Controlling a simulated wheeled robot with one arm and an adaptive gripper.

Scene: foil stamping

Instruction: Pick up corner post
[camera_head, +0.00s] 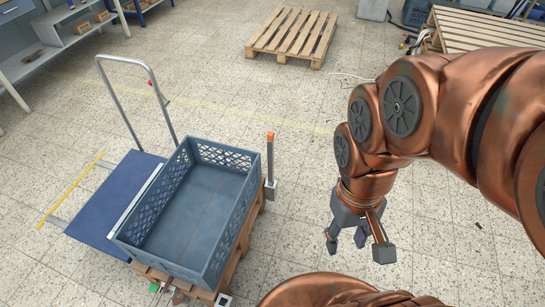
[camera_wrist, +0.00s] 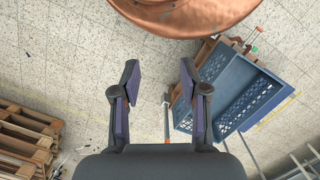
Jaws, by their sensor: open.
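The corner post (camera_head: 270,158) is a thin grey upright with an orange top. It stands at the right side of the blue-grey crate, by the edge of the wooden pallet. It also shows in the wrist view (camera_wrist: 166,118), between my fingers and the crate, with its orange end near the palm. My gripper (camera_head: 357,248) is open and empty, pointing down over bare floor to the right of the post and apart from it. Its two spread fingers also show in the wrist view (camera_wrist: 159,72), with only floor between their tips.
The empty crate (camera_head: 196,265) sits on a small wooden pallet (camera_head: 243,240). A blue platform trolley (camera_head: 110,200) with a metal handle stands to its left. A wooden pallet (camera_head: 291,34) lies at the back, and stacked pallets (camera_head: 480,30) stand at upper right. The floor around my gripper is clear.

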